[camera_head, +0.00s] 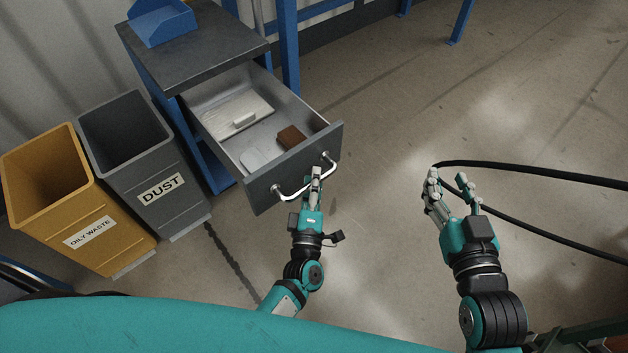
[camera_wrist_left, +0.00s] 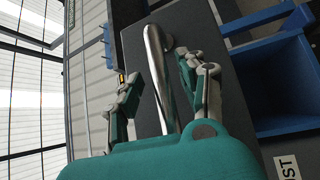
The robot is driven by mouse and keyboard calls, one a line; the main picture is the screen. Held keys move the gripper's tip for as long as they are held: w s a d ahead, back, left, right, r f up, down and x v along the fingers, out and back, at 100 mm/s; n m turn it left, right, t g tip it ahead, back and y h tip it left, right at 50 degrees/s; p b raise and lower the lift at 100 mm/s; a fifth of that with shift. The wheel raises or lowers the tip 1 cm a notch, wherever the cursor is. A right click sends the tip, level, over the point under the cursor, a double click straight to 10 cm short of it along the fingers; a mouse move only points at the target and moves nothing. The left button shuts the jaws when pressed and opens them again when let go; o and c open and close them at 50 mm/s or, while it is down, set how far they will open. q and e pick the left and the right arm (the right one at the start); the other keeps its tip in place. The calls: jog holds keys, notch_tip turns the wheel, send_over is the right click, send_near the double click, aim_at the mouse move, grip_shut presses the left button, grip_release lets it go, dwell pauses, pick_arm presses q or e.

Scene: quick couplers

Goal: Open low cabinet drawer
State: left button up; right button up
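The low cabinet (camera_head: 195,45) has a dark grey top and a blue frame. Its drawer (camera_head: 295,172) is pulled well out, with its inside showing. A curved metal handle (camera_head: 293,194) is on the drawer's grey front; it also shows in the left wrist view (camera_wrist_left: 158,75). My left gripper (camera_head: 316,172) is at the handle's right part. In the left wrist view its fingers (camera_wrist_left: 158,80) stand apart on either side of the handle, with gaps visible, so it looks open around it. My right gripper (camera_head: 449,176) is open and empty above the floor.
The drawer holds a white flat item (camera_head: 238,112), a brown block (camera_head: 291,138) and a pale item (camera_head: 256,158). A grey DUST bin (camera_head: 150,160) and a yellow OILY WASTE bin (camera_head: 110,250) stand left of the cabinet. A black hose (camera_head: 540,170) lies right; floor between is clear.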

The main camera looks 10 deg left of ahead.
pick_arm(q)
jog(key=s+d+f, duration=0.1)
jog(key=s, duration=1.1)
jog(key=shift+d+f, duration=0.15)
jog(key=shift+f, duration=0.25)
jog(key=shift+w, duration=0.1)
